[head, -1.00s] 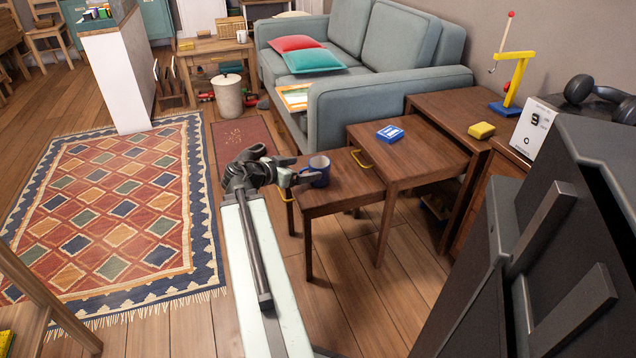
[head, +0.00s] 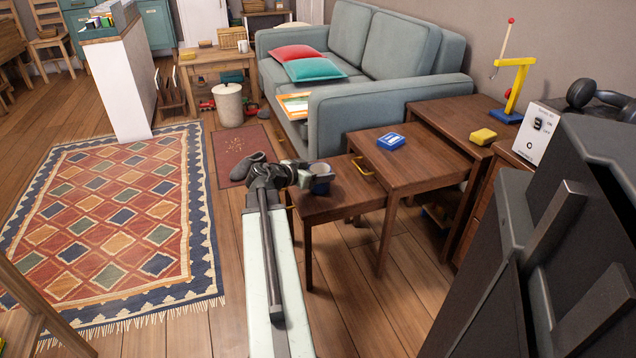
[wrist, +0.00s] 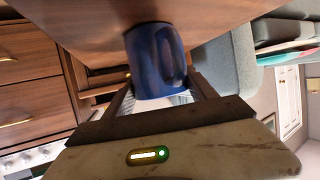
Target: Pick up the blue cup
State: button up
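The blue cup (head: 321,187) is at the left end of the low wooden side table (head: 345,199). My gripper (head: 306,173) is at the cup's left side in the head view and partly overlaps it. In the wrist view the blue cup (wrist: 152,62) is between the two fingers of my gripper (wrist: 165,88). Its handle faces the camera, toward the right finger, and its pale inside shows at the lower edge. The fingers look close to its sides; I cannot tell whether they press on it. The contact with the table is not clear.
A taller nesting table (head: 425,160) with a blue box (head: 390,141) stands to the right. A yellow block (head: 483,137) lies on the wooden unit behind it. The grey sofa (head: 385,100) is at the back. Open floor and a patterned rug (head: 120,230) lie to the left.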

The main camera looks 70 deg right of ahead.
jog(key=c, duration=0.7)
notch_tip(320, 180, up, 10)
jog(key=p, duration=1)
jog(key=shift+r, duration=0.15)
